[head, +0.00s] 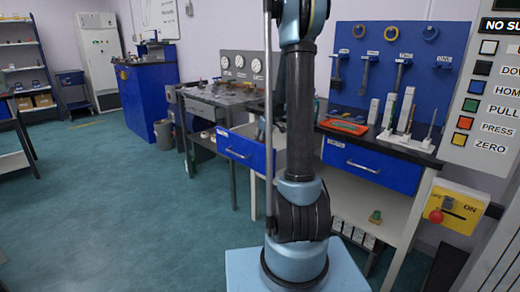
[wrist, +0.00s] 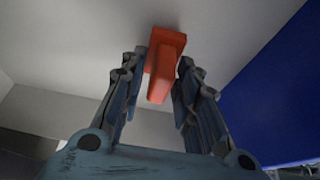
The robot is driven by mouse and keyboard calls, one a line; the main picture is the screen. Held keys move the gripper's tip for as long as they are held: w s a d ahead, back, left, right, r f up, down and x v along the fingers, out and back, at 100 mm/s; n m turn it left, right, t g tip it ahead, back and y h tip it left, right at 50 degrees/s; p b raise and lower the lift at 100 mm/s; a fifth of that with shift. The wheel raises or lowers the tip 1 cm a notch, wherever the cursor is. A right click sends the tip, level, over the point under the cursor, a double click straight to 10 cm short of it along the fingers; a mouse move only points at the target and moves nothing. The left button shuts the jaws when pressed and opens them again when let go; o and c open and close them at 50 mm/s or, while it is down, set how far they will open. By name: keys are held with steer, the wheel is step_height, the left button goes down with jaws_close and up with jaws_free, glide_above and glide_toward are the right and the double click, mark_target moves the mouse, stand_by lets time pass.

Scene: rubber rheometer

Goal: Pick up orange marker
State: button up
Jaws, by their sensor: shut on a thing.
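The orange marker (wrist: 164,68) shows in the wrist view as a blocky orange-red piece with a wider far end. It sits between the two fingers of my gripper (wrist: 162,80), which is shut on it. The fingers touch its sides, and parts of those sides are hidden by them. Pale plain surfaces lie behind it, with no support visible under it. In the head view my arm rises through the middle, and my gripper and the held marker are out of frame.
A dark-topped bench (head: 376,140) with an orange tray (head: 343,127) and upright tools stands behind my arm, under a blue tool board (head: 378,82). A blue drawer (head: 246,150) juts out. A control panel (head: 489,88) is at right. Open floor (head: 120,220) lies left.

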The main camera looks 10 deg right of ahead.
steer(key=shift+r, duration=0.1)
step_height(320, 180, up, 10)
steer(key=shift+f, duration=0.1)
stand_by(0.5)
steer(key=o, duration=0.5)
steer(key=shift+c, duration=1.2)
step_height(320, 180, up, 12)
